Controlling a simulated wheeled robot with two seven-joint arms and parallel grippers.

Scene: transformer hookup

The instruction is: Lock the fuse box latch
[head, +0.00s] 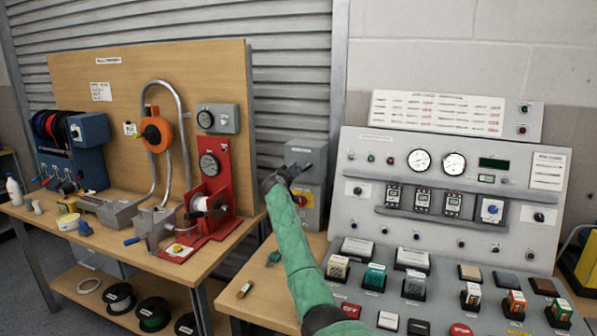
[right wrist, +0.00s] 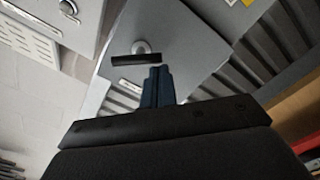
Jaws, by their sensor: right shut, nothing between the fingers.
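The fuse box (head: 304,149) is a grey box at the middle of the head view, on the corrugated wall. In the right wrist view its grey face (right wrist: 190,45) fills the upper middle. The latch, a dark bar (right wrist: 136,60) with a round silver knob (right wrist: 141,47), sits on that face. My right gripper (head: 306,167) is in front of the box in the head view. In the right wrist view its blue fingers (right wrist: 159,70) are shut and empty, just below and right of the latch bar. I cannot tell whether they touch it. My left gripper is not in view.
A grey control console (head: 455,185) with gauges and switches stands to the right.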

